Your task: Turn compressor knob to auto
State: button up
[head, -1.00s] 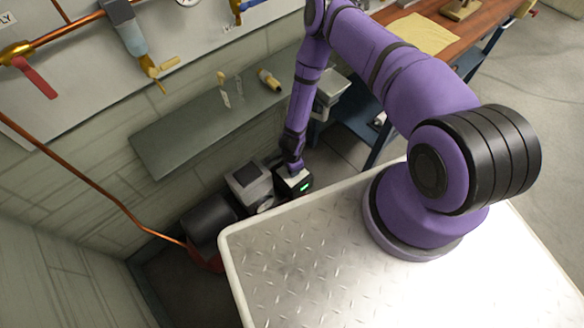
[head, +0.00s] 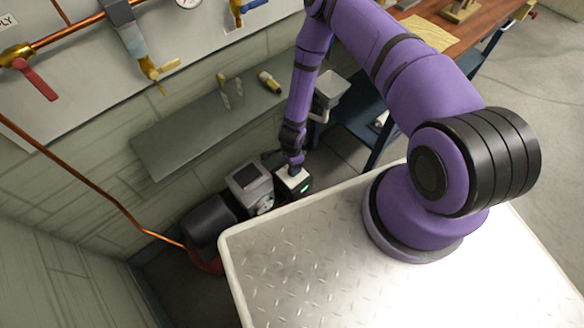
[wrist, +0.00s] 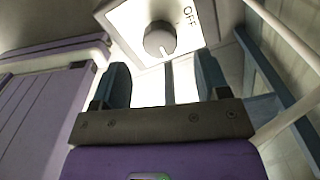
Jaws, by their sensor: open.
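The compressor (head: 212,218) stands on the floor by the wall, with a white-topped box (head: 291,183) with a green light at its right end. In the wrist view, a grey round knob (wrist: 159,40) with a white pointer line sits on a white plate (wrist: 128,22). An "OFF" label shows to its right; the pointer faces down in the picture, away from it. No "auto" label is readable. My gripper (wrist: 163,70) is open and empty, its two dark fingers spread just short of the knob, apart from it. In the head view my gripper (head: 293,158) is over the box, the knob hidden.
A grey shelf (head: 190,130) with small fittings is on the wall above the compressor. A copper pipe (head: 90,182) runs down to it. A blue-framed workbench (head: 375,150) stands to the right. My own metal deck lies in front of the box.

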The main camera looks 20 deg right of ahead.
notch_tip(320, 180, up, 6)
jog(key=shift+f, duration=0.2)
dwell(0.6)
